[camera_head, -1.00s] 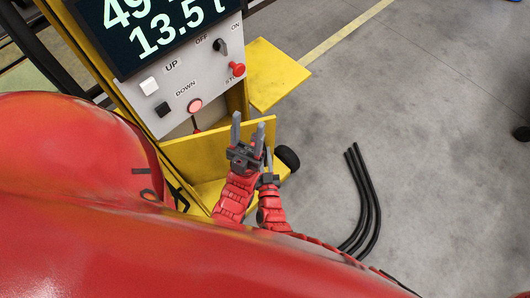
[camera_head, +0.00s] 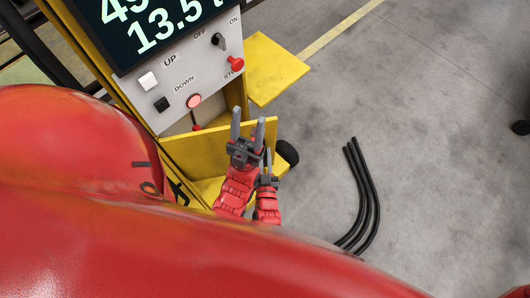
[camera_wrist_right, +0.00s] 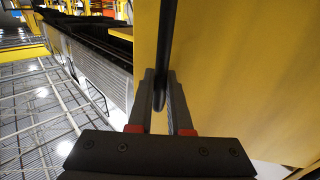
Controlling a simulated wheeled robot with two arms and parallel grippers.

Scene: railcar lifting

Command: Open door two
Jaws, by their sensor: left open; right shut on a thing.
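A yellow control cabinet stands at the upper left of the head view. One yellow door panel (camera_head: 272,68) juts out from its right side; another yellow panel (camera_head: 212,146) lies lower, beside my grippers. No number shows, so I cannot tell which is door two. My left gripper (camera_head: 247,128) is open and empty in front of the lower panel. My right gripper (camera_head: 268,165) is partly hidden behind it. In the right wrist view my right gripper (camera_wrist_right: 162,88) is shut on a thin dark handle-like bar (camera_wrist_right: 160,98), close beside a yellow panel (camera_wrist_right: 235,75).
The grey control face has a lit display (camera_head: 160,25), a white button (camera_head: 148,81), a black button (camera_head: 162,104) and a red stop knob (camera_head: 236,63). Black hoses (camera_head: 364,195) lie on the grey floor at right. The floor beyond is mostly clear.

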